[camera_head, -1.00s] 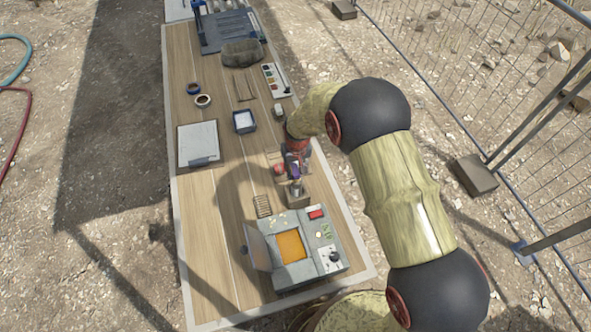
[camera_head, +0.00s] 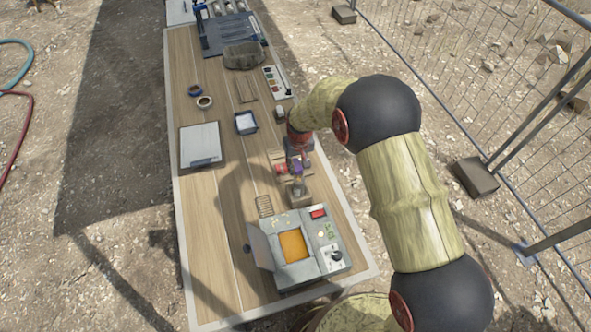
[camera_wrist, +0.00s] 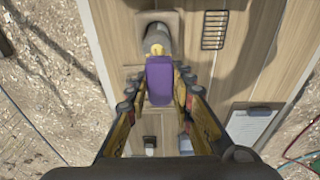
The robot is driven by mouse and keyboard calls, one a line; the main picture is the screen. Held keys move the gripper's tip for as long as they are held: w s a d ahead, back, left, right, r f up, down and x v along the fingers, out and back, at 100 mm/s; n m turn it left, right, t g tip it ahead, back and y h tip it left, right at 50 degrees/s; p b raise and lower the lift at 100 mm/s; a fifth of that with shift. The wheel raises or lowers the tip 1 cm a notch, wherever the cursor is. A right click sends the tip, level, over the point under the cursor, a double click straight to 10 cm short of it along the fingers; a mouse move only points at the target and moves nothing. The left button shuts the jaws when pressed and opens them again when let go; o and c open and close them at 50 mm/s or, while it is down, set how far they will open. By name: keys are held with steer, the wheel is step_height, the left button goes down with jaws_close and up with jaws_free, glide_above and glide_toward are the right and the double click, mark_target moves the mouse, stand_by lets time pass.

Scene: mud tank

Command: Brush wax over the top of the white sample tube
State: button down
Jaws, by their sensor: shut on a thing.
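My gripper (camera_wrist: 160,88) is shut on a purple-handled brush (camera_wrist: 159,80), which also shows in the head view (camera_head: 297,168). The brush's yellowish tip (camera_wrist: 155,49) points at the near end of a pale grey-white tube (camera_wrist: 157,32). The tube stands in a small block (camera_wrist: 172,20) and also shows in the head view (camera_head: 297,187). The tip overlaps the tube's top in the wrist view; I cannot tell whether it touches. The grey wax heater (camera_head: 327,252) has its lid open, with an orange wax pool (camera_head: 293,244) inside.
A clipboard (camera_head: 200,145), a small white-topped tray (camera_head: 245,122) and tape rolls (camera_head: 204,102) lie farther back. A stone-like lump (camera_head: 243,55) is beyond.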

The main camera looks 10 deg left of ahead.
mark_target(296, 164)
steer(key=shift+s+d+r, duration=0.15)
steer(key=shift+s+r, duration=0.05)
steer(key=shift+r, duration=0.35)
steer(key=shift+w+r+p, duration=0.15)
steer(key=shift+r+p, duration=0.35)
steer(key=shift+r, duration=0.15)
steer(key=shift+r+p, duration=0.55)
steer(key=shift+r, duration=1)
